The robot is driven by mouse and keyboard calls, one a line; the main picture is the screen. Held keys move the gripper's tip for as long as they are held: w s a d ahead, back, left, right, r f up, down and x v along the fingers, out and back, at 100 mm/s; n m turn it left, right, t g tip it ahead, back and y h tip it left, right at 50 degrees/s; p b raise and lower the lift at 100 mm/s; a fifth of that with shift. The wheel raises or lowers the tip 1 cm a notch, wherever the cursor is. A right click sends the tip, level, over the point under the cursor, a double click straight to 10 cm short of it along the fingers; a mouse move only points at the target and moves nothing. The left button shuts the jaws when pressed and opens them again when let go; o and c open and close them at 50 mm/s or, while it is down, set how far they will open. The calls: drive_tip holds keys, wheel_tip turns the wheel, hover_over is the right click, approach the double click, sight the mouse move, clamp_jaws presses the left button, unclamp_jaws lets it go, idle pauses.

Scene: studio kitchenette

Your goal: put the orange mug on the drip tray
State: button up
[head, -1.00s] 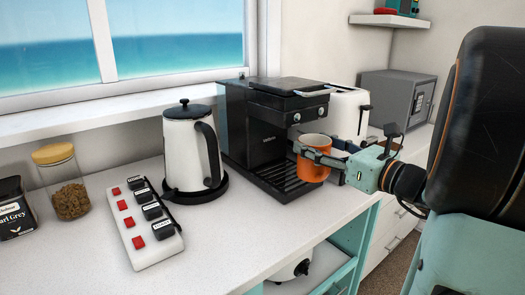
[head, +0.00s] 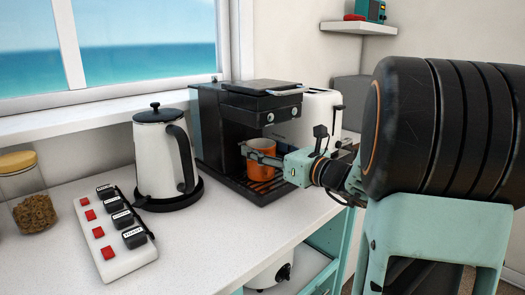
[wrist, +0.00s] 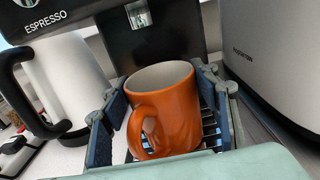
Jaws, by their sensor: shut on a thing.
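The orange mug (head: 262,159) is at the front of the black espresso machine (head: 235,115), over the slatted drip tray (head: 254,194). In the wrist view the mug (wrist: 174,118) is upright and looks empty, with its handle toward the camera. My gripper (head: 258,156) is shut on the mug, with one finger on each side; the fingers also show in the wrist view (wrist: 160,115). Tray slats (wrist: 209,128) show beside and below the mug. I cannot tell whether the mug's base touches the tray.
A white kettle (head: 163,155) on a black base stands left of the machine. A white toaster (head: 310,118) stands close on the right. A switch box (head: 115,240) and a jar (head: 25,195) are farther left. The counter front (head: 215,230) is clear.

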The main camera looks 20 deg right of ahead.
drive_tip(key=shift+f, duration=0.1)
drive_tip(key=o, duration=1.4)
drive_tip(key=shift+s+d, duration=0.15)
drive_tip(key=shift+s, duration=0.1)
drive_tip(key=p+v, duration=0.1)
drive_tip(key=v, duration=1)
drive_tip(key=shift+s+p, duration=0.25)
drive_tip(key=shift+p, duration=0.1)
drive_tip(key=shift+d, duration=0.1)
